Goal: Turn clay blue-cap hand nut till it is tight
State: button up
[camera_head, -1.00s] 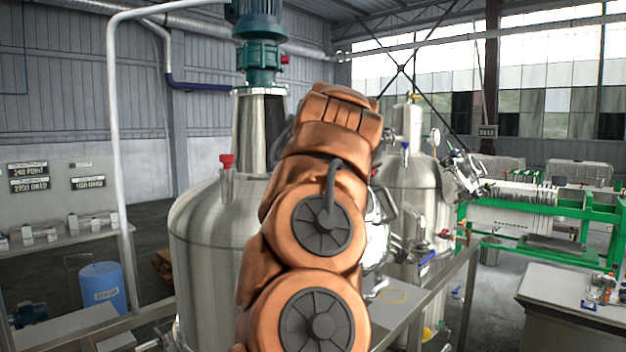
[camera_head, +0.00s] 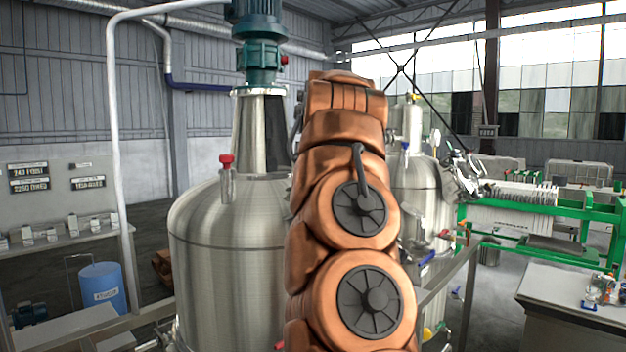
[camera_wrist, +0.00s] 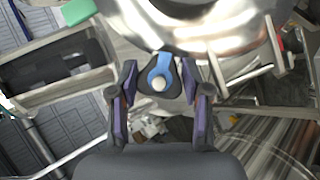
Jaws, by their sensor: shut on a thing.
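In the wrist view, the hand nut (camera_wrist: 160,83) shows as a dark body with a blue part on top and a pale round centre. It sits at the edge of a shiny steel vessel (camera_wrist: 215,45). My gripper (camera_wrist: 159,80) is shut on the nut, with one purple-padded finger on its left and one on its right. In the head view my own arm hides the gripper and the nut. How tight the nut is cannot be told.
A large steel tank (camera_head: 225,260) with a green motor (camera_head: 260,60) stands left of my arm. A second tank (camera_head: 420,190) stands partly hidden behind it. A metal rail (camera_head: 450,285) runs at right, before a green-framed filter press (camera_head: 530,220).

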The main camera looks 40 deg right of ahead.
jog(key=o, duration=1.2)
jog(key=shift+c, duration=0.2)
jog(key=v, duration=1.2)
